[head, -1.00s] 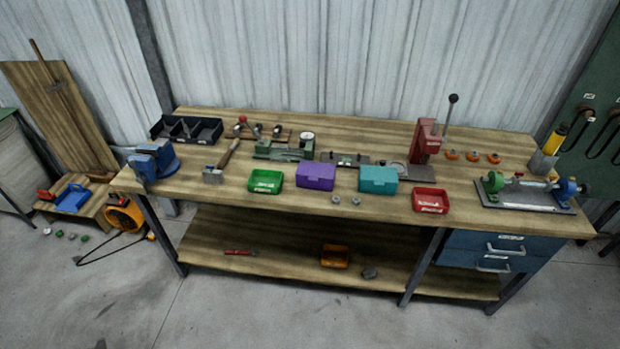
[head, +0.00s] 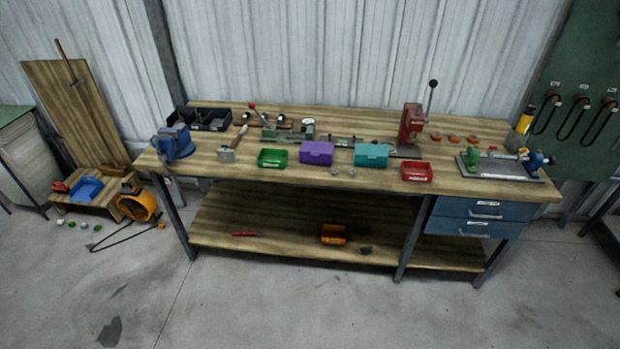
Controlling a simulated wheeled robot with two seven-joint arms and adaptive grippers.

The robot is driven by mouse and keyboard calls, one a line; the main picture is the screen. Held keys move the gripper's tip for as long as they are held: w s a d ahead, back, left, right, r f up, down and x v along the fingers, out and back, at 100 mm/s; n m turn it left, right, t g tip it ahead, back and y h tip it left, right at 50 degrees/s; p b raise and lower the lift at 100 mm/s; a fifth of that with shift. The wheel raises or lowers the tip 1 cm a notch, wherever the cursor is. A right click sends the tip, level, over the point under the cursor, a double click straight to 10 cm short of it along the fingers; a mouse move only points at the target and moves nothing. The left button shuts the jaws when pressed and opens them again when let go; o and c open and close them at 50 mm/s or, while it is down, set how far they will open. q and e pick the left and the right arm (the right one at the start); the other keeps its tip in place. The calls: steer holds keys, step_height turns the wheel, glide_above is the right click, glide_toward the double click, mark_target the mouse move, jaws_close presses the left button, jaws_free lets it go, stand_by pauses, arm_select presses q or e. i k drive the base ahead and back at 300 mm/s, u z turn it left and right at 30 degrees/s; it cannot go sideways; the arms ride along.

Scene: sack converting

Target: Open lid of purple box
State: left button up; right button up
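The purple box (head: 316,153) stands on the wooden workbench (head: 215,168), near the middle of its front edge. Its lid appears shut. A green open bin (head: 272,159) is to its left and a teal box (head: 371,156) is to its right, each a little apart from it. Neither of my grippers is in view.
A red bin (head: 417,172), a red press (head: 411,124) and a blue vise (head: 173,142) also stand on the bench. Two small metal pieces lie before the boxes. An orange bin (head: 334,235) is on the lower shelf. The floor (head: 290,310) before the bench is clear.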

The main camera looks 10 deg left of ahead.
mark_target(315, 149)
steer(key=z, duration=0.15)
steer(key=k, duration=0.35)
steer(key=u, duration=1.4)
steer(key=i, duration=1.6)
steer(key=z, duration=0.8)
steer(key=i, duration=0.6)
steer(key=z, duration=0.5)
